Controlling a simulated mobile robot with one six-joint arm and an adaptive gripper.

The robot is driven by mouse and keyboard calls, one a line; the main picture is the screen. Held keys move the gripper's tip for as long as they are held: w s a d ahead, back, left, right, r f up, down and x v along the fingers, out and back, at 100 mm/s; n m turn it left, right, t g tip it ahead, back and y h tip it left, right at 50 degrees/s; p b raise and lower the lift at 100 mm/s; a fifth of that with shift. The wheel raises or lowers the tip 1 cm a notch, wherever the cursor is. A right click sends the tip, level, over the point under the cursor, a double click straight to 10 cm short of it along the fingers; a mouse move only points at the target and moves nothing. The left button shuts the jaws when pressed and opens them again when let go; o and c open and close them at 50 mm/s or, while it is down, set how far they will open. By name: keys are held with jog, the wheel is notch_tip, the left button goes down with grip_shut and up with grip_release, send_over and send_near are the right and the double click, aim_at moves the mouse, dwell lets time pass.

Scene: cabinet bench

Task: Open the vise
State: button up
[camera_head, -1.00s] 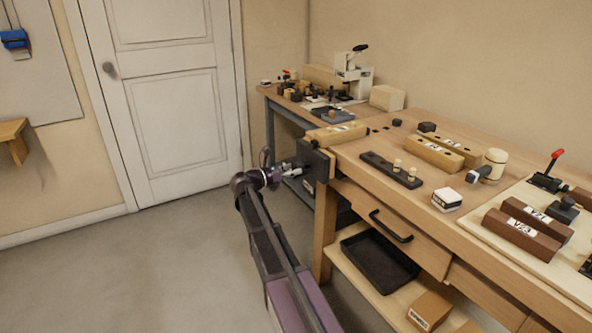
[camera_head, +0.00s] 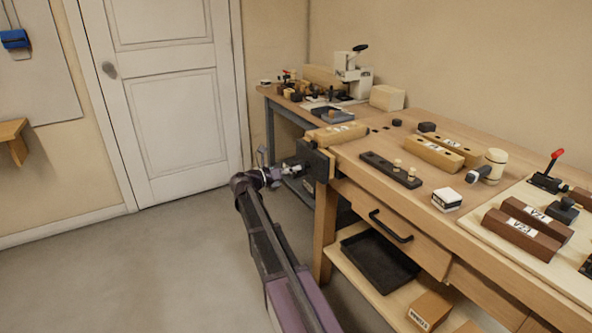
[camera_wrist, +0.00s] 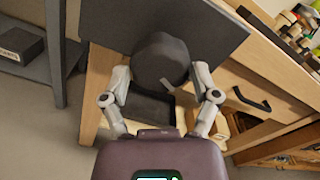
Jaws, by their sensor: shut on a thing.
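The vise is mounted at the left end of the workbench, with a dark flat front jaw (camera_head: 318,161) facing the aisle. In the wrist view this jaw (camera_wrist: 215,30) is a wide dark plate. A round dark knob (camera_wrist: 160,58) stands out from its front. My gripper (camera_head: 283,174) is at the vise's front, left of the jaw. In the wrist view its two grey fingers (camera_wrist: 162,76) lie on either side of the knob and are shut on it. The gap between the vise's jaws cannot be judged clearly.
A pale labelled block (camera_head: 338,133) lies behind the jaw on the workbench (camera_head: 385,133). A drawer with a dark handle (camera_head: 391,226) and a black tray (camera_head: 380,261) are below. Open floor (camera_head: 130,270) lies left of my arm, in front of the door (camera_head: 170,100).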

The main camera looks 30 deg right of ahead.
jog(key=shift+d, duration=0.1)
jog(key=shift+n, duration=2)
jog(key=o, duration=0.9)
jog(key=shift+a, duration=0.25)
jog(key=a, duration=0.6)
jog(key=shift+a, duration=0.4)
jog(key=shift+s+m, duration=0.1)
jog(key=shift+m, duration=0.2)
